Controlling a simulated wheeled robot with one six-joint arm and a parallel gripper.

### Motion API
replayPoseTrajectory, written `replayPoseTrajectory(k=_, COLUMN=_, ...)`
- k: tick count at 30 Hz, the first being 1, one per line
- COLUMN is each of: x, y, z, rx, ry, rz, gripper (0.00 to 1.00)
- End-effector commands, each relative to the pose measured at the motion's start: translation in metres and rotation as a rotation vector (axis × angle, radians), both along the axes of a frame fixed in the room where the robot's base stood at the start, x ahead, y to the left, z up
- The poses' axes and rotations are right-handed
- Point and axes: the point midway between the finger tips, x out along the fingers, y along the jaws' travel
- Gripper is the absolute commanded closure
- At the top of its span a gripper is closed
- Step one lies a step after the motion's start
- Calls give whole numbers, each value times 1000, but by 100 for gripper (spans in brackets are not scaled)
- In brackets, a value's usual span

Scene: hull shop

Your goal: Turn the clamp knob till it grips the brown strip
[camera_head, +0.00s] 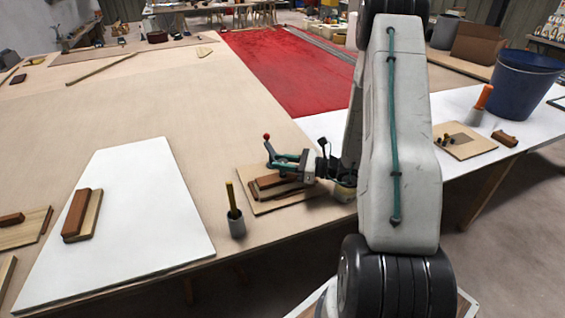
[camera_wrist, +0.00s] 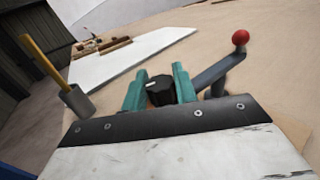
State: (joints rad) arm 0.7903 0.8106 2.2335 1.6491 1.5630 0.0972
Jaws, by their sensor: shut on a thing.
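My gripper (camera_head: 288,160) has teal fingers and reaches in from the right over a small wooden board (camera_head: 252,206). In the wrist view the gripper (camera_wrist: 159,78) is shut on a black clamp knob (camera_wrist: 160,92), with one finger on each side; a pale mark shows on the knob's top. The dark clamp arm carries a red ball (camera_head: 267,136), which also shows in the wrist view (camera_wrist: 240,37). A brown strip (camera_head: 272,182) lies on the board below the gripper. My fingers hide the knob in the head view, and I cannot tell whether the clamp touches the strip.
A grey cup (camera_head: 236,226) with a yellow-handled tool stands just left of the board, near the table's front edge. A white panel (camera_head: 125,250) with a brown block (camera_head: 76,212) lies further left. A blue bucket (camera_head: 522,88) stands at the right.

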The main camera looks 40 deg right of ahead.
Motion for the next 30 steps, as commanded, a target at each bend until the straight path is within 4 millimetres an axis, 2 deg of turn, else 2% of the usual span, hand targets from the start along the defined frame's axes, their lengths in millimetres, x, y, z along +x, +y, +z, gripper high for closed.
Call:
replayPoseTrajectory(k=8, x=-1, y=1, z=0, rx=2, ry=1, rz=-122, gripper=94)
replayPoseTrajectory(k=30, x=0, y=2, z=0, rx=0, ry=1, rz=-700, gripper=94)
